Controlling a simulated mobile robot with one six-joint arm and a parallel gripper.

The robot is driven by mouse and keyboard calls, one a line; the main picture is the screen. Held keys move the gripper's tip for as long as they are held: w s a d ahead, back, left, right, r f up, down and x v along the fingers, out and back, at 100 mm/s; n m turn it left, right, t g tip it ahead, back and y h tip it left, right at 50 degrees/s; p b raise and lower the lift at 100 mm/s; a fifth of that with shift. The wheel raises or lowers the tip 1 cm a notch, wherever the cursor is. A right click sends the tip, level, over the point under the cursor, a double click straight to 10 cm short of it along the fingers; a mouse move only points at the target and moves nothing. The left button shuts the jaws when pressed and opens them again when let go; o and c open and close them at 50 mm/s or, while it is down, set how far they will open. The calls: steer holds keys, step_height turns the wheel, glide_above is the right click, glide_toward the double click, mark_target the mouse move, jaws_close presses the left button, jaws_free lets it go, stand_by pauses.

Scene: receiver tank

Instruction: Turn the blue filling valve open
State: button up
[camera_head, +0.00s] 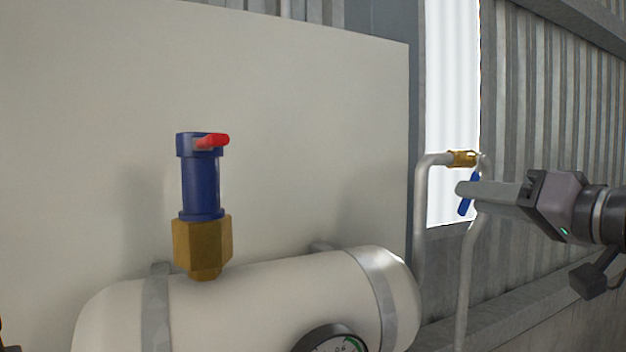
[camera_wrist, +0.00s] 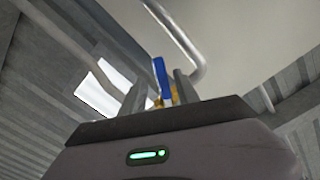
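The blue filling valve has a brass body (camera_head: 461,158) on a grey pipe at the right. Its blue lever (camera_head: 464,207) hangs down, slightly tilted, and its middle is hidden behind my gripper (camera_head: 460,188). In the wrist view, the blue lever (camera_wrist: 160,72) stands between the two fingers of my gripper (camera_wrist: 158,88), with brass (camera_wrist: 174,94) beyond. The fingers are apart, with a gap visible beside the lever, so my gripper looks open. Whether a finger touches the lever cannot be told.
A cream tank (camera_head: 240,309) with a gauge (camera_head: 338,343) fills the lower middle. A blue and brass fitting with a red handle (camera_head: 212,141) stands on it. Grey pipes (camera_head: 421,215) rise near the valve. A corrugated wall (camera_head: 560,95) is at the right.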

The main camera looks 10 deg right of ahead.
steer(key=shift+w+a+r, duration=0.1)
steer(key=shift+w+a, duration=0.55)
steer(key=shift+w, duration=0.3)
steer(key=shift+w+d, duration=0.1)
steer(key=shift+w, duration=0.15)
steer(key=shift+s, duration=0.1)
jaws_close()
stand_by(0.5)
